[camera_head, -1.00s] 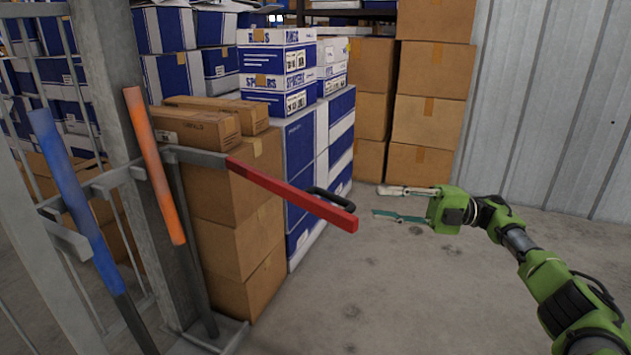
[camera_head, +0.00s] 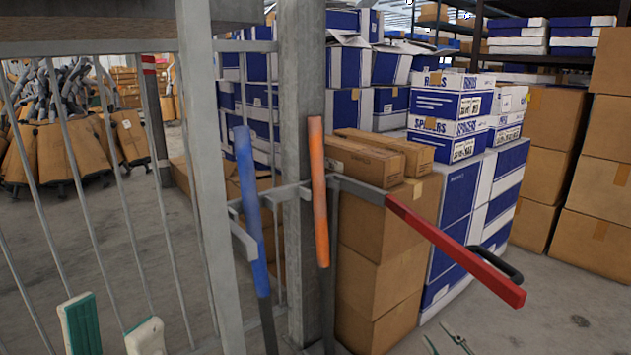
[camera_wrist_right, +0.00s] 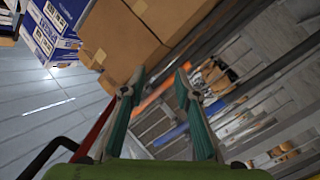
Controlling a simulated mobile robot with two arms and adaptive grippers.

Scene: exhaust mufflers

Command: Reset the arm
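My left gripper (camera_head: 112,322) shows at the bottom left of the head view, in front of the barred fence. Its two green and white fingers are apart with nothing between them. My right gripper (camera_head: 446,345) shows only by its fingertips at the bottom edge of the head view, over the floor below the red bar. In the right wrist view my right gripper (camera_wrist_right: 160,82) is open and empty. It points towards cardboard boxes (camera_wrist_right: 120,35) and the fence, without visible contact.
A red bar (camera_head: 455,248) with a black handle juts out over the floor. A blue bar (camera_head: 250,200) and an orange bar (camera_head: 318,190) stand by grey posts. Stacked cardboard boxes (camera_head: 380,240) are behind. Bare floor (camera_head: 575,310) lies at lower right.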

